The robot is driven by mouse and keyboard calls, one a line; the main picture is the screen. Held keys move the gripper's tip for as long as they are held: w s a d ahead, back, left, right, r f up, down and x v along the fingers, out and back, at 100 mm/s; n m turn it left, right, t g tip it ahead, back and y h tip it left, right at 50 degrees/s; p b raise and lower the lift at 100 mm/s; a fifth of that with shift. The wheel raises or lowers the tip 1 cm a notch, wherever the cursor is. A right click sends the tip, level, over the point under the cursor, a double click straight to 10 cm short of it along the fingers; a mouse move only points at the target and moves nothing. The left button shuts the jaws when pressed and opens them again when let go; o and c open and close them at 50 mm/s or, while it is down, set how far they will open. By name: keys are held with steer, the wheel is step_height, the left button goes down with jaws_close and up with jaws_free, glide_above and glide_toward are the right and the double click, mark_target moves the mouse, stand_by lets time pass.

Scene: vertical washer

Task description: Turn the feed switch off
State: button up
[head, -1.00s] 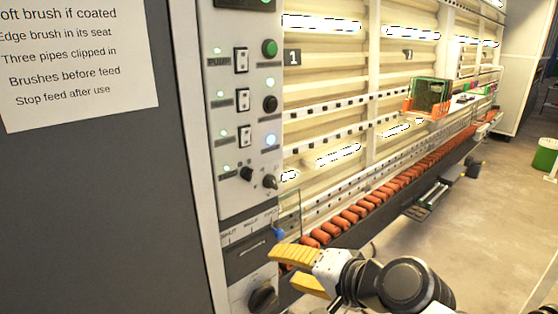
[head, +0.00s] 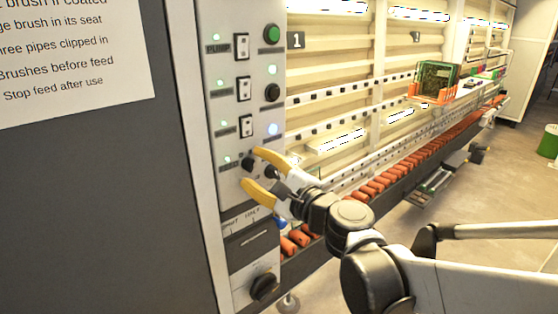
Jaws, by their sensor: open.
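The control panel (head: 209,130) stands at the left centre with three white rocker switches, the top (head: 242,46), middle (head: 244,88) and bottom (head: 246,126) ones. The top one appears labelled PUMP; the other labels are too small to read, so I cannot tell which control is the feed switch. The gripper is open, one finger above and one below the knob; contact cannot be told. Another black knob (head: 271,169) is partly hidden by the fingers.
Green lamps and a bluish-white lamp (head: 273,129) are lit. A large dark knob (head: 264,286) sits below on the panel. A dark wall with a notice (head: 70,50) is at left.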

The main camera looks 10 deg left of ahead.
steer(key=shift+x, duration=0.8)
jaws_close()
steer(key=shift+n, duration=0.3)
steer(key=n, duration=0.5)
steer(key=n+p, duration=0.1)
steer(key=n, duration=0.5)
steer(key=shift+r, duration=0.1)
steer(key=shift+n, duration=0.3)
